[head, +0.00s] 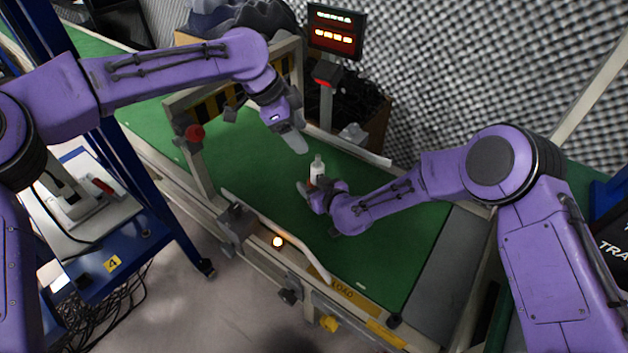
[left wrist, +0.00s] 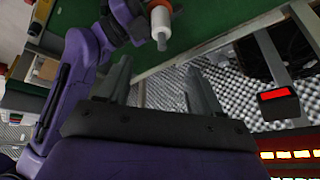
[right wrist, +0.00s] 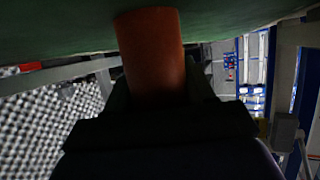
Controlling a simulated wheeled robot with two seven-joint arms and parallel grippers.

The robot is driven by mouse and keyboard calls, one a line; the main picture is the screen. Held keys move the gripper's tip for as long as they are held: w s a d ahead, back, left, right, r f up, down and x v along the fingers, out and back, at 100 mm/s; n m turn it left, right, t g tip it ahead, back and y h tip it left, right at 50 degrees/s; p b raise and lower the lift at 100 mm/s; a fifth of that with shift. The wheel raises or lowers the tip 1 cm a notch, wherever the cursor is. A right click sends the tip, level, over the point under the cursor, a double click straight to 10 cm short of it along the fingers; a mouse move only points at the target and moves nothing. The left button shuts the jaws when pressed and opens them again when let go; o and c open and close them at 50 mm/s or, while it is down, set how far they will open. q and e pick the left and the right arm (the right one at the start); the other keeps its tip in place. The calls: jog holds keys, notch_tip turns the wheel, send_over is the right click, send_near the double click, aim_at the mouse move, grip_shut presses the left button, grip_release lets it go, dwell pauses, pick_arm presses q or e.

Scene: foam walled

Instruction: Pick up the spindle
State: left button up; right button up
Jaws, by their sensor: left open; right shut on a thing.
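The spindle (head: 318,166) is a small upright piece with a white top and an orange band, over the green conveyor belt (head: 375,245). It also shows in the left wrist view (left wrist: 160,24), with its white tip towards that camera. My right gripper (head: 312,190) is shut on it, low on its body. In the right wrist view the orange part of the spindle (right wrist: 150,50) stands between the fingers. Its lower end is hidden, so I cannot tell whether it touches the belt. My left gripper (head: 298,145) is open and empty, above and behind the spindle, apart from it.
A display with lit digits (head: 334,32) stands on a post behind the belt. A red knob (head: 195,132) sits on a frame post left of the belt. A curved white guide rail (head: 300,246) runs along the near edge. Belt right of my right gripper is clear.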

aim_at(317, 157)
pick_arm(q)
jog(key=d+f+m+y, duration=0.1)
jog(key=f+m, duration=0.1)
jog(key=m, duration=0.6)
jog(key=d+f+m+t+y, duration=0.1)
jog(key=d+f+m, duration=0.1)
jog(key=m, duration=0.6)
jog(key=d+f+m+t+y, duration=0.1)
jog(key=f+m, duration=0.2)
jog(key=m, duration=0.5)
jog(key=shift+w+d, duration=0.1)
jog(key=shift+d, duration=0.05)
jog(key=shift+t, duration=0.3)
jog(key=x, duration=0.5)
jog(key=shift+w+r, duration=0.15)
jog(key=shift+w, duration=0.05)
grip_shut()
